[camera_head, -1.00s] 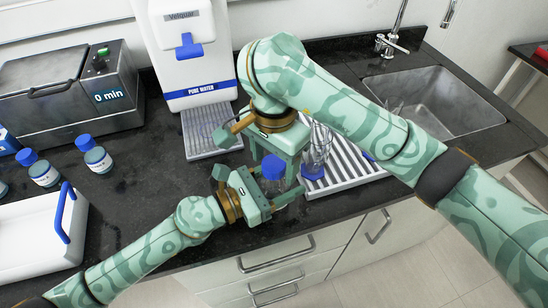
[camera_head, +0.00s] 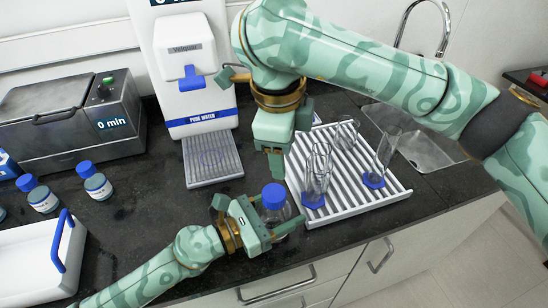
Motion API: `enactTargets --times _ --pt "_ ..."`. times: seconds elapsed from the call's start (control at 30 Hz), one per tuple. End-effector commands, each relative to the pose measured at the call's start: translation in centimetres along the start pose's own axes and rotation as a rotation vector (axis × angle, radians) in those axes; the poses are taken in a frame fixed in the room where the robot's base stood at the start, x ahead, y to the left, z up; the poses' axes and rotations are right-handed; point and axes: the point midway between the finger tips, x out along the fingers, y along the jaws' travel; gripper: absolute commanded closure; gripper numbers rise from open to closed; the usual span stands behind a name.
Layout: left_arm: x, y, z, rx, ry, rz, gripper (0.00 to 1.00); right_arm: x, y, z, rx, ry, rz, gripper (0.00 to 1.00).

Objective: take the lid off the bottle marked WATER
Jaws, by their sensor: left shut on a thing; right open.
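A clear bottle (camera_head: 284,212) with a blue lid (camera_head: 273,194) stands near the front edge of the counter. The lid sits on top of the bottle, and I cannot read any marking on it. My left gripper (camera_head: 279,213) is shut around the bottle's body from the left, below the lid. My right gripper (camera_head: 276,172) points down just behind and above the lid, open, with no thing seen between its fingers. Its fingers overlap in this view, so the gap is hard to see.
A ribbed white rack (camera_head: 345,195) with several glass cylinders stands close on the right. A water dispenser (camera_head: 186,75) with a drip tray (camera_head: 211,160) is behind. Blue-capped bottles (camera_head: 95,182), a white tray (camera_head: 30,265) and a grey bath (camera_head: 70,125) are left.

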Motion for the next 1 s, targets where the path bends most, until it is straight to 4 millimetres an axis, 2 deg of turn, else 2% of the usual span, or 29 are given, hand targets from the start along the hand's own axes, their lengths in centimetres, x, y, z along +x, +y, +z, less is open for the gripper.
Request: enactTargets --times 0.3,0.5,0.6,0.7,0.87,1.0 --pt "0.0 0.0 0.0 0.000 0.000 0.000 1.00 0.2 0.8 0.2 1.121 0.021 0.052 0.40" --pt "0.0 0.0 0.0 -0.001 0.000 0.000 1.00 0.5 1.8 0.7 1.736 0.066 0.104 0.40" --pt "0.0 0.0 0.0 -0.001 0.000 0.000 1.00 0.5 2.1 0.9 1.951 0.088 0.122 0.40" --pt "0.0 0.0 0.0 -0.001 0.000 0.000 1.00 0.5 2.3 1.0 2.092 0.103 0.129 0.40" --pt "0.0 0.0 0.0 -0.001 0.000 0.000 1.00 1.2 2.4 1.1 2.182 0.115 0.130 0.40" --pt "0.0 0.0 0.0 -0.001 0.000 0.000 1.00 3.2 2.7 1.2 2.188 0.119 0.132 0.40"
